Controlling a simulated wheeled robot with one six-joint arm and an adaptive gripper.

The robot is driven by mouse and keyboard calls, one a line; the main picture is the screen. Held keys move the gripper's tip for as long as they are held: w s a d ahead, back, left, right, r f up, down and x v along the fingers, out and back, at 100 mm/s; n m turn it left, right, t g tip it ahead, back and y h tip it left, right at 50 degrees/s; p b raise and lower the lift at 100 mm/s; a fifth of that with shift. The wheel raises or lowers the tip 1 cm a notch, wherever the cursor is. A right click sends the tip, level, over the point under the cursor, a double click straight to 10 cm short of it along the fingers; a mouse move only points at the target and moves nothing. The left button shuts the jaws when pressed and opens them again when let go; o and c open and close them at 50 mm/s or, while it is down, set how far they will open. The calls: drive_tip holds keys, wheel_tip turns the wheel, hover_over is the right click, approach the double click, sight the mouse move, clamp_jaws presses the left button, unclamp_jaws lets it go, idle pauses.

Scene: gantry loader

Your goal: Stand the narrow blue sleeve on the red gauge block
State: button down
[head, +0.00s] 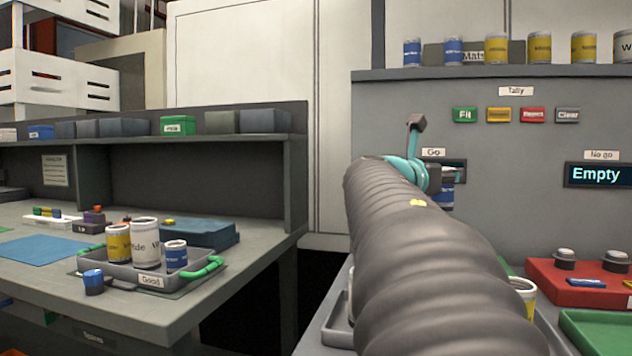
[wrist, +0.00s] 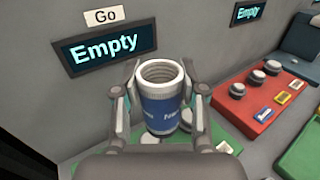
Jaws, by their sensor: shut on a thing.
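My gripper (wrist: 159,95) is shut on a blue sleeve (wrist: 160,113) with a white rim and lettering, open end up and roughly upright. In the head view, the sleeve (head: 447,190) shows as a small blue and white patch beside my gripper, in front of the Go display; my arm hides much around it. A red slab (wrist: 241,107) with several grey knobs is to the right of my gripper, apart from the sleeve; it also shows in the head view (head: 545,275). I cannot tell for sure whether this is the red gauge block.
Below the sleeve is a green surface (wrist: 95,153) with small pale items, partly hidden. The Go display (wrist: 108,46) reads Empty on the wall close behind. A grey tray (head: 185,278) marked Good holds several sleeves on the left bench. Sleeves line the upper shelf (head: 480,72).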

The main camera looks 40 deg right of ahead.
drive_tip(key=s+d+f+m+g+p, duration=0.1)
drive_tip(key=s+d+g, duration=0.1)
drive_tip(key=d, duration=0.3)
drive_tip(key=s+d+f+m+g+p, duration=0.1)
drive_tip(key=s+d+m+g, duration=0.1)
drive_tip(key=s+d+g, duration=0.1)
drive_tip(key=s+d+f+m+g+p, duration=0.1)
drive_tip(key=s+d+g, duration=0.1)
drive_tip(key=s+d, duration=0.2)
drive_tip(key=shift+s+d+m+y, duration=0.15)
drive_tip(key=shift+d+m, duration=0.05)
drive_tip(key=shift+d, duration=0.7)
drive_tip(key=shift+s+d+m+y, duration=0.15)
drive_tip(key=shift+d+m, duration=0.05)
drive_tip(key=shift+d, duration=0.65)
drive_tip(key=s+d+r+m+g+y, duration=0.2)
drive_tip(key=s+m+g+y, duration=0.15)
drive_tip(key=s+g, duration=0.35)
drive_tip(key=shift+m+t+h, duration=0.25)
drive_tip(key=shift+m+t, duration=0.1)
drive_tip(key=shift+t, duration=0.05)
drive_tip(key=shift+s+a+f+b, duration=0.1)
drive_tip(key=shift+f+b, duration=0.1)
drive_tip(key=shift+f, duration=1)
drive_tip(key=shift+s+d+f+b, duration=0.1)
drive_tip(key=shift+s+f+b, duration=0.1)
drive_tip(key=shift+f, duration=1)
drive_tip(key=shift+s+a+f+b, duration=0.1)
drive_tip(key=shift+f+b, duration=0.1)
drive_tip(key=shift+f, duration=1)
